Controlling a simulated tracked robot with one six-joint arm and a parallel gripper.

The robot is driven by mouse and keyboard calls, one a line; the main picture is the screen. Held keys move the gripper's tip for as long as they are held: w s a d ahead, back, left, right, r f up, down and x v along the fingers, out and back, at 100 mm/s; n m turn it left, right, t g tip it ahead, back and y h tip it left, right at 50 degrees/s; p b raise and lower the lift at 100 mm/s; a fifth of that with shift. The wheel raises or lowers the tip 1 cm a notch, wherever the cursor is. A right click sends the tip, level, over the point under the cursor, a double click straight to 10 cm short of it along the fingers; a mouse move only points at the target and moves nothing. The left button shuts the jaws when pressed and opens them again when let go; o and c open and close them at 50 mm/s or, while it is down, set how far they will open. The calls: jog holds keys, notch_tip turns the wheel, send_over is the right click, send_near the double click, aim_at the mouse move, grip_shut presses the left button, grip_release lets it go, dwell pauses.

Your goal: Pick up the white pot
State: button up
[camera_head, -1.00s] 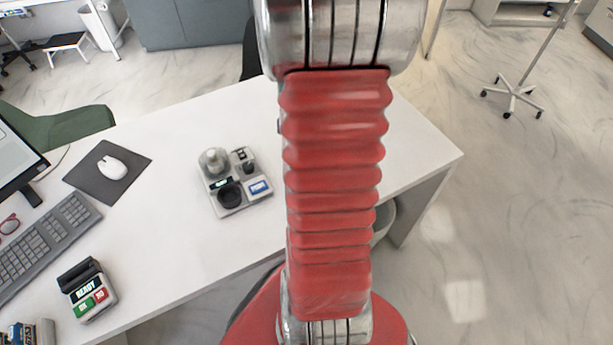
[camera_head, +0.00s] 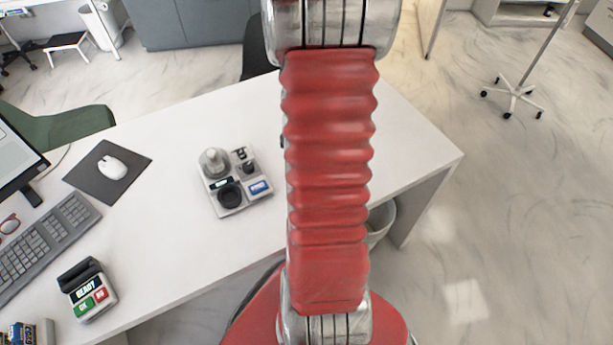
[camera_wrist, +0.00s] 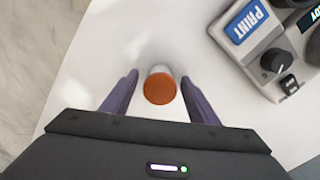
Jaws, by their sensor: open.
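The white pot (camera_wrist: 161,70) is in the wrist view, on the white desk. It is seen from above, with a round orange-brown top surface facing the camera and a white rim showing at its far side. My gripper (camera_wrist: 160,78) is open, with one purple finger on each side of the pot and a gap between each finger and it. I cannot tell how far the fingertips are above the desk. In the head view my red arm hides the pot and the gripper.
A grey device (camera_head: 234,182) with knobs and a blue PRINT label stands left of my arm; it also shows at the wrist view's upper right (camera_wrist: 262,50). A card terminal (camera_head: 87,290), keyboard (camera_head: 45,240) and mouse (camera_head: 112,167) lie farther left.

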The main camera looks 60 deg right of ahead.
jog(key=shift+c, duration=0.4)
jog(key=c, duration=1)
jog(key=shift+o, duration=0.2)
jog(key=shift+r, duration=0.1)
notch_tip(320, 180, up, 10)
jog(key=shift+f, duration=0.1)
dwell(0.5)
